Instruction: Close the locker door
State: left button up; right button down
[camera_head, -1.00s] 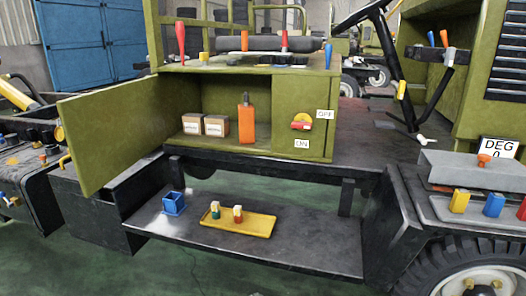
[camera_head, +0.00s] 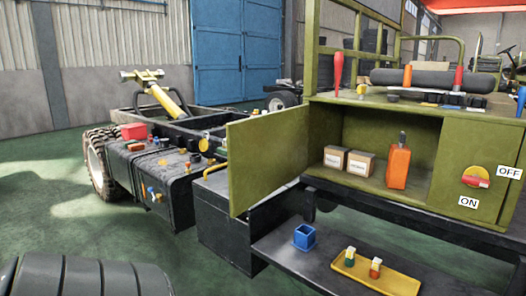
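The olive green locker (camera_head: 430,138) stands at the right of the head view. Its door (camera_head: 268,157) is hinged at the left side of the opening and swung wide open to the left. A rotary switch with a red handle (camera_head: 476,181) sits on the panel right of the opening, beside OFF and ON labels. Neither of my grippers shows in the view.
A dark step (camera_head: 285,247) below the locker holds a blue open box (camera_head: 304,237) and a yellow tray (camera_head: 376,273). A black bench (camera_head: 165,180) with small parts stands left of the door. Green floor is free between.

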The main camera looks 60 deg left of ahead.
aim_at(265, 152)
jog(key=j, duration=1.15)
jog(key=k+j, duration=0.15)
jog(key=j, duration=1)
